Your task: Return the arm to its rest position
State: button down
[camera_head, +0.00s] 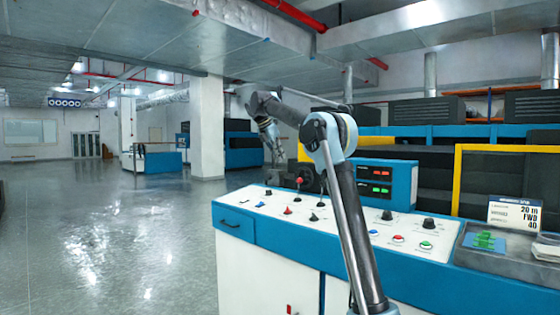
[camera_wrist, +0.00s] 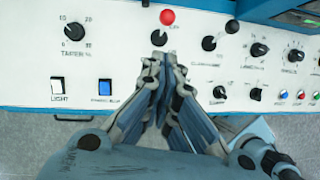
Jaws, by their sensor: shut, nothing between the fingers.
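My arm (camera_head: 352,215) rises from the bottom of the head view, bends at a high elbow and reaches back over the left part of a control panel (camera_head: 262,199). My gripper (camera_head: 277,163) hangs down at its far end, small and partly unclear there. In the wrist view my gripper (camera_wrist: 163,72) is shut and empty, its fingers together. Its tips appear just below a black knob (camera_wrist: 159,38) and a red ball-topped lever (camera_wrist: 167,17). I cannot tell whether they touch the panel. The red ball (camera_head: 299,181) also shows in the head view.
The panel carries a taper knob (camera_wrist: 74,31), a light switch (camera_wrist: 57,86), a blue-lit switch (camera_wrist: 105,87) and several other knobs. A display box (camera_head: 380,183) stands behind it. A sign (camera_head: 514,215) stands at the right. Open floor (camera_head: 100,235) lies to the left.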

jog(key=s+d+f+m+y, duration=0.1)
jog(key=s+d+f+m, duration=0.4)
jog(key=s, duration=0.4)
jog(key=s+d+f+m+g, duration=0.1)
jog(key=s+d+f+m, duration=0.25)
jog(key=s+d, duration=0.45)
jog(key=s+d+f+m+y, duration=0.1)
jog(key=s+d+f+m, duration=0.2)
jog(key=s+d+m, duration=0.45)
jog(key=s+d+f+m+y, duration=0.2)
jog(key=s+f+m, duration=0.8)
jog(key=s+f, duration=2)
jog(key=shift+d+f+y, duration=0.3)
jog(key=shift+d+f, duration=0.1)
jog(key=shift+d, duration=0.25)
